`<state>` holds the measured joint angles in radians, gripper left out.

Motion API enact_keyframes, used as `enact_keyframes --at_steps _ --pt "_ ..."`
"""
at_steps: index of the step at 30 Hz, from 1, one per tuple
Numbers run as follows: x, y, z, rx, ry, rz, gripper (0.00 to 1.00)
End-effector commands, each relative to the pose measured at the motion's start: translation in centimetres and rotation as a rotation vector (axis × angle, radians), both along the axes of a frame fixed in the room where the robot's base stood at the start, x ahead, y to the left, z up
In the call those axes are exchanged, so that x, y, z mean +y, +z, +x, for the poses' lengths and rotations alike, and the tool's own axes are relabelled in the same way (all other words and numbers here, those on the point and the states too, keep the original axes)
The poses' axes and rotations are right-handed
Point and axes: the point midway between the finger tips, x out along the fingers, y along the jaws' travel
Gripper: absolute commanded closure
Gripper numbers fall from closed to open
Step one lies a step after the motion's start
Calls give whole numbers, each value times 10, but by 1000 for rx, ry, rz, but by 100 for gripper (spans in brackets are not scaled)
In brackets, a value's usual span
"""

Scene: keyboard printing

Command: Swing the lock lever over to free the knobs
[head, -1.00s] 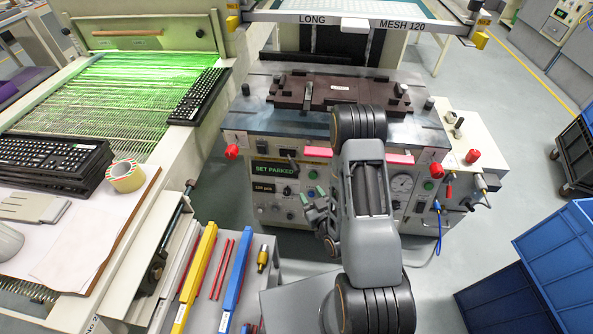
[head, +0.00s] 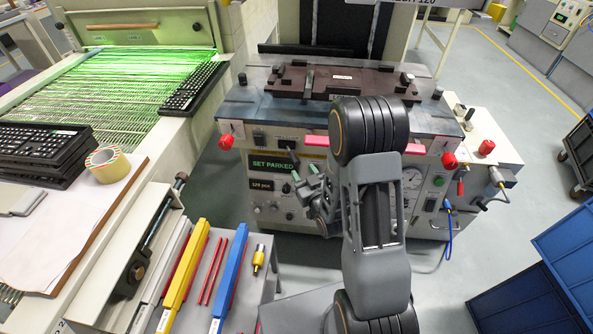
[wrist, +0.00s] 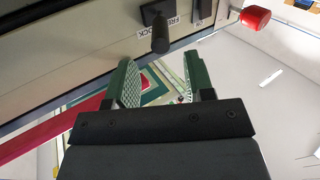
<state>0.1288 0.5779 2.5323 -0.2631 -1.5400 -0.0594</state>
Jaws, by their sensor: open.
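The lock lever (head: 288,146) is a small black handle on the press's front panel, above the SET PARKED display. In the wrist view the black lever (wrist: 160,36) sticks out beside an upside-down label, partly covered, reading FREE and LOCK. My gripper (head: 313,181) has green fingers and is below and slightly right of the lever in the head view. In the wrist view my gripper (wrist: 162,77) is open and empty, with the lever ahead of the fingertips and apart from them. Red knobs stand at the panel's left (head: 226,142) and right (head: 449,160); one red knob (wrist: 256,18) shows in the wrist view.
A black switch (wrist: 202,10) sits close beside the lever. A pink-red bar (head: 316,140) runs along the panel edge. My arm hides the panel's middle. A tool bench (head: 205,310) with coloured bars is at front left; blue crates (head: 530,300) are at right.

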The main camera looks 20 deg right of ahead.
Motion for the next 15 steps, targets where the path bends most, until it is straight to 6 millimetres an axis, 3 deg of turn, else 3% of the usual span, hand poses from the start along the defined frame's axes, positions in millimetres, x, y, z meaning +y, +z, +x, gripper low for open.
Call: enact_keyframes --at_steps 1,7,15 --pt "1 -7 2 -6 0 -1 52" --pt "2 -6 7 -7 -3 2 52" --pt "5 -4 31 -6 -3 1 52"
